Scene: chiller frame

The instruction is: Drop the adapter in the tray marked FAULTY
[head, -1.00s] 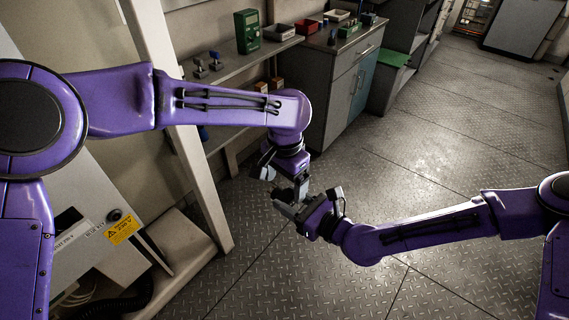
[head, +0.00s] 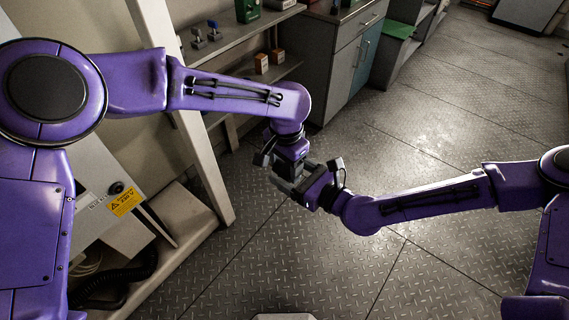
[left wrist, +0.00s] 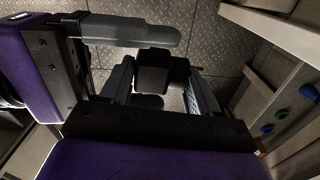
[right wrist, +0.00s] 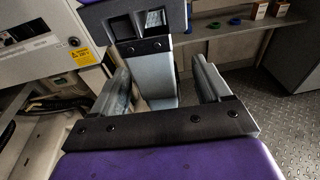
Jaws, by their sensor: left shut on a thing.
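My left gripper (head: 287,178) is low over the floor in the head view, meeting my right gripper (head: 308,187). In the left wrist view a dark block, probably the adapter (left wrist: 153,70), sits between the left fingers, which are shut on it. My right gripper's fingers (right wrist: 163,88) stand apart on either side of a grey part in the right wrist view. I cannot tell whether they touch it. The adapter cannot be made out in the head view, and no tray marked FAULTY can be read.
A white post (head: 190,140) is close to my left arm. Open plate floor (head: 440,120) lies right.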

